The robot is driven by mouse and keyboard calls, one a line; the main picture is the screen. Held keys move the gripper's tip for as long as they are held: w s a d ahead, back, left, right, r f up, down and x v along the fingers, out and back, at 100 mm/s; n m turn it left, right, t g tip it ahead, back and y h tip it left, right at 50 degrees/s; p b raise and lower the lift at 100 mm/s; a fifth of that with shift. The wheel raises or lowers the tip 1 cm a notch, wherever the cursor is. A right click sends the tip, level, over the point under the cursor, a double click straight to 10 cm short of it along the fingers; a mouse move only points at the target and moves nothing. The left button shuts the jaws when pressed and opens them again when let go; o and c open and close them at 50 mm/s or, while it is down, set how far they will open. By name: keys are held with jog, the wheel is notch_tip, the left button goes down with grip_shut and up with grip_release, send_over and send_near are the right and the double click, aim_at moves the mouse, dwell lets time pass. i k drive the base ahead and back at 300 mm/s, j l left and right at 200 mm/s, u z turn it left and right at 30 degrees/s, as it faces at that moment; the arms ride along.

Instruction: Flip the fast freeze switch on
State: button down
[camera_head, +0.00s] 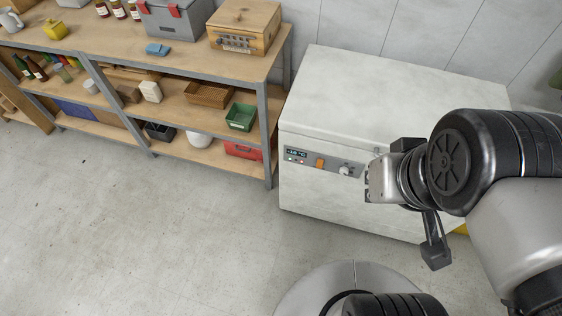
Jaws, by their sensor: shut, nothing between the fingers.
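A white chest freezer (390,95) stands against the wall with its lid closed. A grey control panel (333,170) is on its front, near the left end. The panel has a lit temperature display (296,153), small indicator lights below it, an orange switch (320,163) and a round pale knob (345,171). The orange switch looks like the fast freeze switch; its label and position are too small to read. My gripper (371,181) is shut and empty, just right of the knob in the picture. Its distance from the panel is unclear. My arm hides the freezer's right front.
A wooden shelf unit (175,65) stands left of the freezer, holding a wooden box (245,27), a grey toolbox (175,18), a green bin (240,117) and other items. The concrete floor (130,230) in front is clear.

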aim_at(320, 163)
jog(key=k+l, duration=0.1)
jog(key=l, duration=0.25)
jog(key=k+l+u, duration=0.1)
jog(key=l, duration=0.25)
jog(key=k+l, duration=0.1)
jog(key=l, duration=0.25)
jog(key=k+l, duration=0.1)
jog(key=l, duration=0.2)
jog(key=u, duration=0.05)
